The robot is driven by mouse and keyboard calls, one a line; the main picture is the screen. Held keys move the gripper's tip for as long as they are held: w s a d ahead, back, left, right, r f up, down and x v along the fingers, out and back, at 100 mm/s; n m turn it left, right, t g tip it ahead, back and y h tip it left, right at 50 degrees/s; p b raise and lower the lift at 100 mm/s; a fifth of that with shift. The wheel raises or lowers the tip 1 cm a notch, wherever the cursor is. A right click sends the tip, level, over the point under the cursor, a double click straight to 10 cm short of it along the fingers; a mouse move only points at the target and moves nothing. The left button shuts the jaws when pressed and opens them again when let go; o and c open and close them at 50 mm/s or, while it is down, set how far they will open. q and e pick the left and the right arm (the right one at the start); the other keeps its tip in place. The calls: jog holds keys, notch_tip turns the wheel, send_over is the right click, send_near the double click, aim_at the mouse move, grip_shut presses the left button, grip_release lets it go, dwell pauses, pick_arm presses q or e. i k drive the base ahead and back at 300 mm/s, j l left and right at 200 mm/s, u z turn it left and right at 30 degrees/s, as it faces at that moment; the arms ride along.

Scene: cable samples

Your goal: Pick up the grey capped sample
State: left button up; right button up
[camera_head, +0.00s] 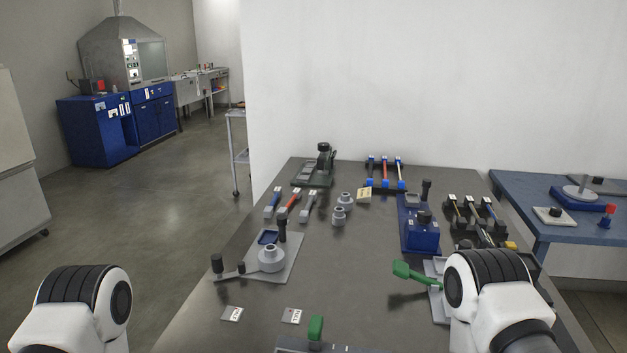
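Several short cable samples lie in three groups on the dark table (345,270). In the left group, a grey sample (308,206) lies to the right of a red sample (289,205) and a blue sample (272,203). At the back, several samples with blue ends (385,172) rest on a dark rack. At the right, dark samples (472,213) with yellowish, grey and blue parts sit on another black rack. Which one is the grey capped sample is too small to tell surely. Only my arm joints show at the lower left and right; neither gripper is in view.
A grey fixture with a round hub (271,257) stands front left. A blue device (421,233) and a green-handled tool (415,275) are at right. Two grey round parts (340,214) stand mid-table. Two small labelled cards (292,316) lie at the front. The centre is mostly clear.

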aim_at(304, 217)
jog(key=u, duration=0.75)
jog(key=i+j+u, duration=0.25)
jog(key=j, duration=0.3)
jog(key=i+j+u, duration=0.25)
jog(key=j, duration=0.25)
jog(key=i+j+u, duration=0.25)
jog(key=j, duration=0.2)
jog(key=i+j+u, duration=0.25)
jog(key=i+j+z, duration=0.2)
jog(key=i, duration=0.2)
jog(key=i+j+z, duration=0.2)
jog(key=i, duration=0.2)
jog(key=i+j+z, duration=0.2)
jog(key=i, duration=0.2)
jog(key=i+l+z, duration=0.25)
jog(key=z, duration=0.2)
jog(key=i+z, duration=0.8)
jog(key=z, duration=0.15)
jog(key=i+j+z, duration=0.1)
jog(key=i+z, duration=0.25)
jog(key=z, duration=0.15)
jog(key=i+j+z, duration=0.3)
jog(key=z, duration=0.15)
